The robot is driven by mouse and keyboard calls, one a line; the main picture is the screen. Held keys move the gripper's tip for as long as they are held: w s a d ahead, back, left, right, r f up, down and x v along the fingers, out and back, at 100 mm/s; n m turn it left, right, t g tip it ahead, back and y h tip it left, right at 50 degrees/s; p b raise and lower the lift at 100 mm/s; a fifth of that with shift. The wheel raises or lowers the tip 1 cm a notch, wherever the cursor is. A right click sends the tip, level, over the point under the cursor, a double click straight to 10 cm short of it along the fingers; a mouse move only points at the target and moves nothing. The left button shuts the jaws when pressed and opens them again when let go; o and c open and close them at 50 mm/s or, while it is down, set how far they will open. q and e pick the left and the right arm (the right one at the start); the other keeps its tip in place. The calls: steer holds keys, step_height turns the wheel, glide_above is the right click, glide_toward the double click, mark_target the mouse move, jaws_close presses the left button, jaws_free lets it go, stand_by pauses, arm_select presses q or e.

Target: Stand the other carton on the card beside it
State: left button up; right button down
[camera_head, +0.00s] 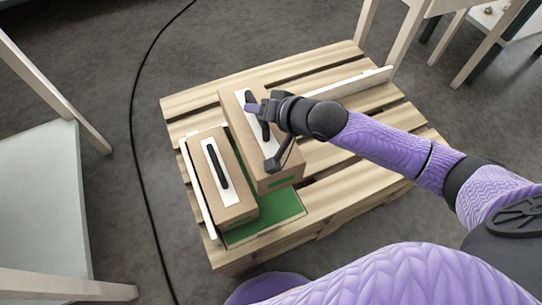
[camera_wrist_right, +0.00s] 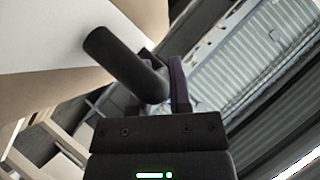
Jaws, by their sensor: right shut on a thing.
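One brown carton (camera_head: 223,206) with a white top strip and black handle stands at the left of the green card (camera_head: 280,213), against a white strip. The other carton (camera_head: 275,165), larger in view, is just to its right, over the card's far part. My right gripper (camera_head: 262,109) is shut on this carton's black handle (camera_wrist_right: 115,57); its tan side and white top strip show in the right wrist view. Whether its base touches the card or hangs just above is hard to tell. The card's far part is hidden. My left gripper is not in view.
The wooden pallet (camera_head: 330,205) has bare slats to the right. A white rail (camera_head: 350,84) lies along its far right part. White tables stand at left (camera_head: 40,190) and top right. A dark cable (camera_head: 133,110) runs on the floor at left.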

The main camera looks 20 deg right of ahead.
mark_target(252, 118)
step_height(252, 118, down, 3)
steer(key=shift+f, duration=0.1)
step_height(252, 118, down, 10)
steer(key=b, duration=0.7)
steer(key=shift+s+f, duration=0.15)
steer(key=shift+f, duration=0.05)
steer(key=shift+r, duration=0.3)
steer(key=shift+f, duration=0.15)
steer(key=c, duration=0.6)
jaws_free()
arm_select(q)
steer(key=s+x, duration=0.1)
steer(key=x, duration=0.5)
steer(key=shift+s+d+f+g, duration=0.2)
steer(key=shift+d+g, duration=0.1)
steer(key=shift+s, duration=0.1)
